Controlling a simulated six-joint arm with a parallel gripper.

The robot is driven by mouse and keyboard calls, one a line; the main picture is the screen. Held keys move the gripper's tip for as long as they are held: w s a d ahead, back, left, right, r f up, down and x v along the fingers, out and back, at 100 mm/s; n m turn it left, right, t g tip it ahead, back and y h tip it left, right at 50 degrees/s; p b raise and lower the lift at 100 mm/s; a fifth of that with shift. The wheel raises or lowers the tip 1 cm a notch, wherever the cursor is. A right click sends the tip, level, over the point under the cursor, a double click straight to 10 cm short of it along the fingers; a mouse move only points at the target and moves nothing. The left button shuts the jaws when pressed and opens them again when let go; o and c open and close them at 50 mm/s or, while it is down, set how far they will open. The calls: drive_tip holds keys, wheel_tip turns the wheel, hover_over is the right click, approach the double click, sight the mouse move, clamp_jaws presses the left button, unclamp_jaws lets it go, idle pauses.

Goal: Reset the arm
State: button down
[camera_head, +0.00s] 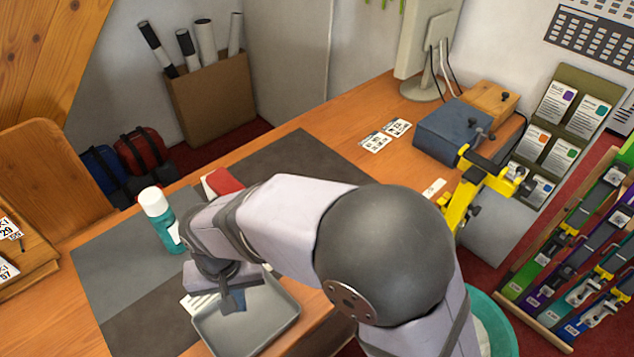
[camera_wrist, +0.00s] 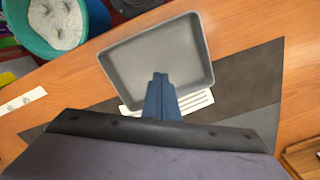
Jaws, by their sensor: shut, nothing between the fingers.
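My gripper (camera_head: 234,300) is at the end of my arm, low over the grey tray (camera_head: 262,338) at the front of the bench. In the wrist view my gripper (camera_wrist: 160,82) shows as dark blue fingers closed together, in front of the near edge of the tray (camera_wrist: 203,40). The tray looks empty. Nothing shows between the fingers. I cannot tell whether the fingertips touch the tray. My arm hides part of the bench in the head view.
A teal bottle with a white cap (camera_head: 163,228) stands left of my arm on a dark mat (camera_head: 110,262). A red item (camera_head: 222,181) lies behind my arm. A blue box (camera_head: 448,132) and a yellow clamp (camera_head: 463,200) are at the right. The bench's back middle is fairly clear.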

drive_tip(key=shift+m, duration=0.5)
drive_tip(key=w+d, duration=0.1)
drive_tip(key=d, duration=0.2)
drive_tip(key=w+d, duration=0.2)
drive_tip(key=d, duration=0.1)
drive_tip(key=w+d, duration=0.1)
drive_tip(key=d, duration=0.2)
drive_tip(key=shift+w+d+r, duration=0.25)
drive_tip(key=shift+w+d, duration=0.15)
drive_tip(key=s+d+m, duration=0.1)
drive_tip(key=s+d, duration=0.1)
drive_tip(key=d, duration=0.9)
drive_tip(key=s+d+f+m+b, duration=0.1)
drive_tip(key=s+d, duration=0.1)
drive_tip(key=d, duration=0.9)
drive_tip(key=shift+w+d+f, duration=0.1)
